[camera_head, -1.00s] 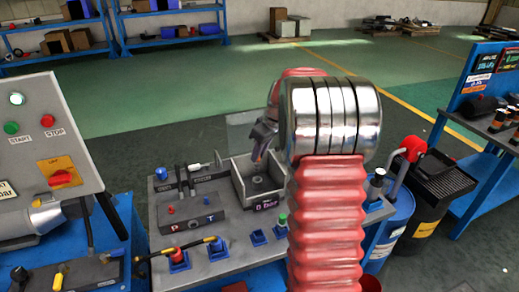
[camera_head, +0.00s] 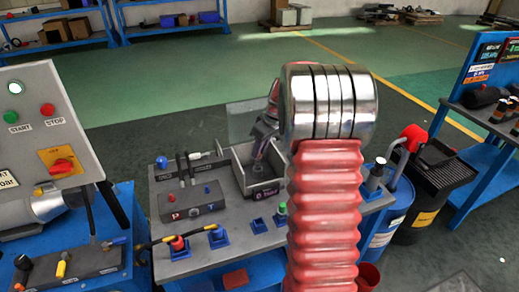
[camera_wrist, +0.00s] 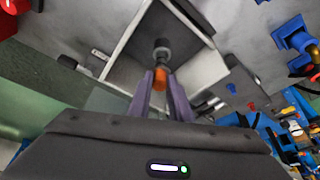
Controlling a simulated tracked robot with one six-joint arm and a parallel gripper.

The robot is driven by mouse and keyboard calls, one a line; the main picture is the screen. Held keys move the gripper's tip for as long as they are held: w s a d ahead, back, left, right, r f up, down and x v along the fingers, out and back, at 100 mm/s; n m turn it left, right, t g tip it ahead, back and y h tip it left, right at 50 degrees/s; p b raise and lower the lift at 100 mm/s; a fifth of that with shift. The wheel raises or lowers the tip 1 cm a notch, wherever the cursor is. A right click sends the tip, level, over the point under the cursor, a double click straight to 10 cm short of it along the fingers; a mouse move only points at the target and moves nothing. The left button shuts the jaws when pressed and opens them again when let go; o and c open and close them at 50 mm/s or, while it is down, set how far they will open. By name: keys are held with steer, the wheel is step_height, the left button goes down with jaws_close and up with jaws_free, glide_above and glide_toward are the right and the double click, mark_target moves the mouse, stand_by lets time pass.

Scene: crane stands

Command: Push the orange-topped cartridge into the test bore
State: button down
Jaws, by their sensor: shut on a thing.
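My gripper (camera_wrist: 163,80) points down into an open grey tray (camera_wrist: 205,68) on the bench and is shut on the orange-topped cartridge (camera_wrist: 160,73). The orange part shows between the fingertips in the wrist view. Just beyond it is a dark round fitting (camera_wrist: 161,49) at the tray floor, which looks like the test bore. I cannot tell how far the cartridge sits in it. In the head view my gripper (camera_head: 258,155) reaches inside the tray (camera_head: 232,176); the cartridge is too small there to make out, and the bore is hidden.
A clear upright panel (camera_head: 240,120) stands behind the tray. A valve block (camera_head: 190,201) with P and T marks is left of it. Blue fittings with hoses (camera_head: 178,246) stand in front. A control panel (camera_head: 45,125) is at far left. A blue drum (camera_head: 390,222) is at right.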

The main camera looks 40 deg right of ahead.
mark_target(260, 157)
steer(key=shift+f, duration=2.4)
stand_by(0.9)
steer(key=c, duration=1.5)
jaws_free()
steer(key=shift+c, duration=0.2)
steer(key=shift+v, duration=2.5)
steer(key=shift+r, duration=0.1)
steer(key=v, duration=1.3)
steer(key=shift+s+r, duration=0.15)
steer(key=shift+r, duration=0.05)
steer(key=shift+d, duration=0.1)
